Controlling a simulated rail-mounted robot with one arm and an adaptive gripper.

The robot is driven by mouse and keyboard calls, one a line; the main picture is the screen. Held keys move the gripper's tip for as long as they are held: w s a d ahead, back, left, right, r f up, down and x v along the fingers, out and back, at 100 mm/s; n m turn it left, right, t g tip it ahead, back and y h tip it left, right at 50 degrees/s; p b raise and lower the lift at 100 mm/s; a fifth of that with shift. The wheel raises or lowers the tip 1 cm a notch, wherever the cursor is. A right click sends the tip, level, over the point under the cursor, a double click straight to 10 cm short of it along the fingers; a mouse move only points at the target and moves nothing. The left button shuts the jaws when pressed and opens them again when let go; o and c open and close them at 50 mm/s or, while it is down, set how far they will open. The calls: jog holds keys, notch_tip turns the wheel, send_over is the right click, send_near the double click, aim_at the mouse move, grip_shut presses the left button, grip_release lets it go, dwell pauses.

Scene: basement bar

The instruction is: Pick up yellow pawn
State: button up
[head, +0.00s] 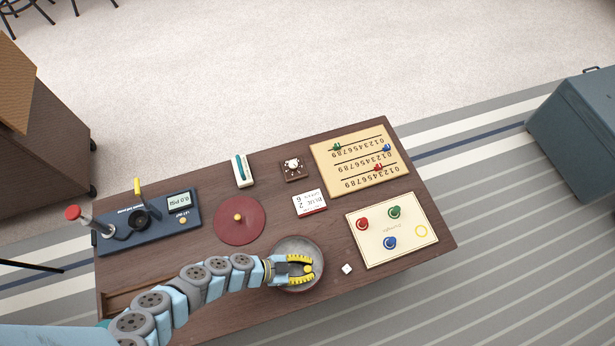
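A small yellow-orange piece (308,268), which looks like the yellow pawn, is in the round grey dish (298,240) near the table's front edge. It is small and partly enclosed by my gripper, so its shape is hard to make out. My gripper (311,269) is over the dish with its yellow fingers spread, one on each side of the piece. I cannot tell whether the fingers touch it. A cream board (425,250) at the right holds red (363,224), green (395,212) and blue (390,243) pawns and an empty yellow ring (421,231).
A white die (347,269) lies between dish and board. A red disc (225,230) with a yellow centre is left of the dish. A number board (325,165), a card block (310,203) and a blue gauge device (170,220) stand farther back. The table (345,295) is clear in front of the die.

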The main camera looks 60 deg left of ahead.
aim_at(307, 269)
dwell(0.3)
jog(key=shift+r+p, duration=0.45)
jog(key=shift+r, duration=0.15)
notch_tip(307, 269, up, 2)
jog(key=shift+s+r+p, duration=0.1)
jog(key=shift+r+p, duration=0.15)
jog(key=shift+p, duration=0.7)
jog(key=s+d+r+p, duration=0.6)
jog(key=d+r, duration=0.3)
jog(key=d, duration=0.2)
jog(key=shift+s+d+r, duration=0.15)
jog(key=shift+s+d, duration=0.1)
jog(key=shift+s, duration=0.65)
jog(key=shift+w, duration=0.1)
